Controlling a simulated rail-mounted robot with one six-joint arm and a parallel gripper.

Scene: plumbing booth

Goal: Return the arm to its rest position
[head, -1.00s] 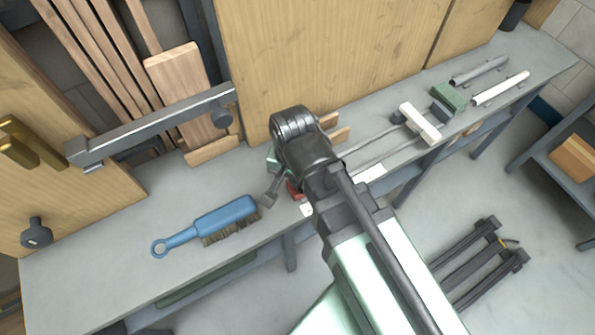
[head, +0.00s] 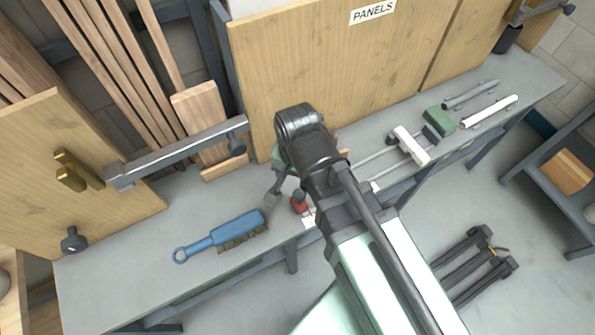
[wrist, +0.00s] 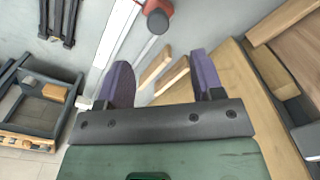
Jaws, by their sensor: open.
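My arm reaches over the grey bench (head: 120,245) in the head view, its dark wrist joint in front of the panel board. My gripper is mostly hidden behind the wrist there. In the wrist view my gripper (wrist: 162,72) shows two purple-grey fingers standing well apart. Nothing is held between them. Two wooden strips (wrist: 166,74) appear in the gap beyond the fingertips; I cannot tell how far below they are.
A blue brush (head: 225,232) lies on the bench left of my arm, with a small red item (head: 299,203) near my wrist. A clamp bar (head: 180,150) is at the left. White and grey pipes (head: 490,111) lie at the right. A dark rack (head: 478,265) stands on the floor.

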